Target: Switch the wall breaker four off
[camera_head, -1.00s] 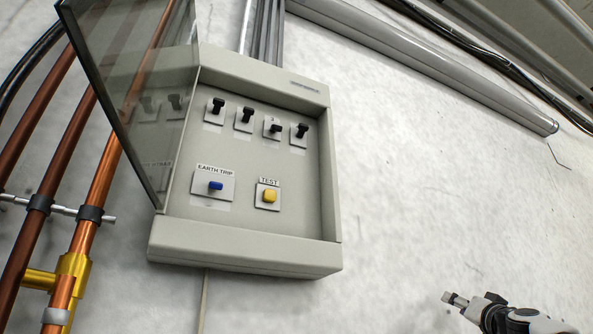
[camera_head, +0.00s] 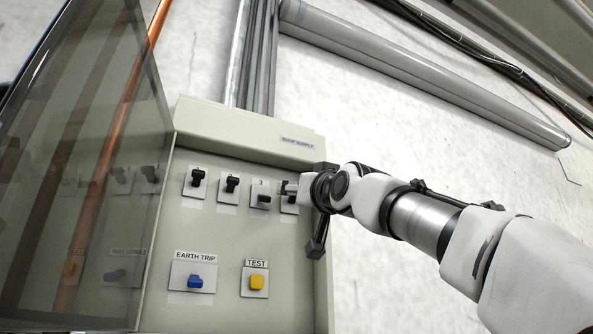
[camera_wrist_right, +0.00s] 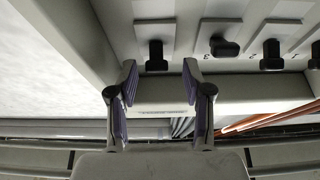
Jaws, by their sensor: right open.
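The breaker panel (camera_head: 220,240) is an open grey box on the wall with a row of black levers. Breaker four (camera_head: 291,209) is the rightmost and is partly hidden by my right gripper (camera_head: 290,188). In the right wrist view its lever (camera_wrist_right: 156,53) stands between the open fingertips of the gripper (camera_wrist_right: 159,68), with no clear contact. Its knob sits towards the panel's top, like the two left levers (camera_head: 197,177). The third lever (camera_head: 264,198) has its knob lower. My left gripper is out of view.
A blue earth trip switch (camera_head: 195,281) and a yellow test button (camera_head: 256,281) sit below the levers. The glass door (camera_head: 90,180) hangs open at the left. Conduits (camera_head: 258,60) rise above the panel.

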